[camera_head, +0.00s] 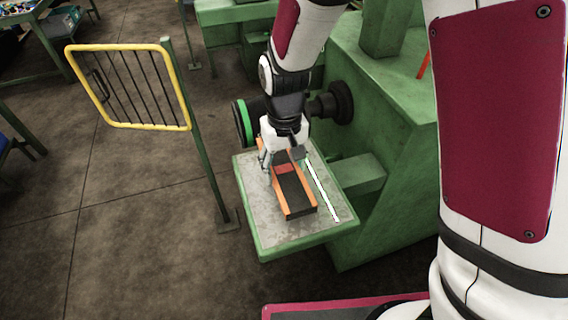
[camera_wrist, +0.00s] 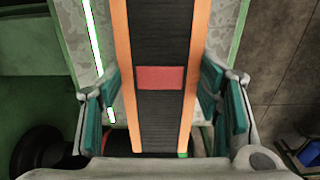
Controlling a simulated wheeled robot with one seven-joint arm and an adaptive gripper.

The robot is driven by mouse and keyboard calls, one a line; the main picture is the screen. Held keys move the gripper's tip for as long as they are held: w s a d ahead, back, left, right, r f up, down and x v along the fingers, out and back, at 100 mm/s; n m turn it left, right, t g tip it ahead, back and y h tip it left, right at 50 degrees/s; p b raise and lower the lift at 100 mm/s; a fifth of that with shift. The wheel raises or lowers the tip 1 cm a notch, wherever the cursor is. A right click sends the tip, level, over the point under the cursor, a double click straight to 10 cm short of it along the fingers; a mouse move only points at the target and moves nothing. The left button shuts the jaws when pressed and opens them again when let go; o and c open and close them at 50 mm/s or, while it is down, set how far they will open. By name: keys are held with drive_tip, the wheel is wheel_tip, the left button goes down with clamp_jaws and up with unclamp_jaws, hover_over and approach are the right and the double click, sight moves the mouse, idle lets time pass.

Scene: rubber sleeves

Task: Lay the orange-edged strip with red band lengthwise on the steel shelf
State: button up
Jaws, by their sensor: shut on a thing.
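The orange-edged strip (camera_head: 294,190) is dark in the middle, with a red band (camera_wrist: 160,78) across it. My gripper (camera_head: 284,160) is shut on the strip's long sides near the red band. In the wrist view the strip (camera_wrist: 160,35) runs between the green-padded fingers. The steel shelf (camera_head: 250,195) has a grey speckled top and a green rim. The strip is over the shelf, roughly along its length and parallel to a white line (camera_head: 322,191) on its right. I cannot tell whether it touches the top. My gripper hides part of its far end.
A green machine (camera_head: 390,170) with a dark round spindle (camera_head: 335,103) stands behind and right of the shelf. A yellow-framed guard (camera_head: 130,127) on a green post (camera_head: 200,150) stands to the left. The floor at the lower left is clear.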

sight(290, 185)
drive_tip(key=shift+f, duration=0.15)
drive_tip(key=shift+w+d+f+b, duration=0.1)
drive_tip(key=shift+d+f+b, duration=0.15)
drive_tip(key=shift+f, duration=0.45)
drive_tip(key=shift+d+f+b, duration=0.2)
drive_tip(key=shift+f+b, duration=0.05)
drive_tip(key=shift+f, duration=0.4)
drive_tip(key=shift+w+d+f+b, duration=0.1)
drive_tip(key=shift+d+f+b, duration=0.15)
drive_tip(key=shift+f, duration=0.45)
drive_tip(key=o, duration=1.2)
drive_tip(key=shift+o, duration=0.2)
wheel_tip(290, 185, up, 12)
drive_tip(key=s+d+r+m+t, duration=0.3)
drive_tip(key=s+d+r+t, duration=0.2)
drive_tip(key=s+d+r, duration=0.9)
drive_tip(key=shift+s+d+r+t, duration=0.2)
drive_tip(key=shift+d+r+t, duration=0.1)
drive_tip(key=shift+d+r, duration=0.5)
